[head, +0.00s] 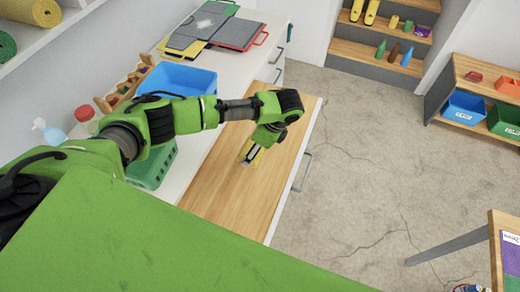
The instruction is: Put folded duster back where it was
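My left arm comes in from the left and bends down over a light wooden surface (215,195) in what looks like a pulled-out drawer. My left gripper (249,157) points down there. A small yellow thing (257,158), possibly the folded duster, shows right at its fingers and is mostly hidden by them. I cannot tell whether the fingers are closed on it or whether it touches the wood. My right gripper is not in view.
A blue bin (180,78) and a green basket (153,168) stand on the white counter left of the drawer. The drawer's handle (302,172) sticks out to the right. The floor (365,150) beyond is clear. A table (497,235) stands at right.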

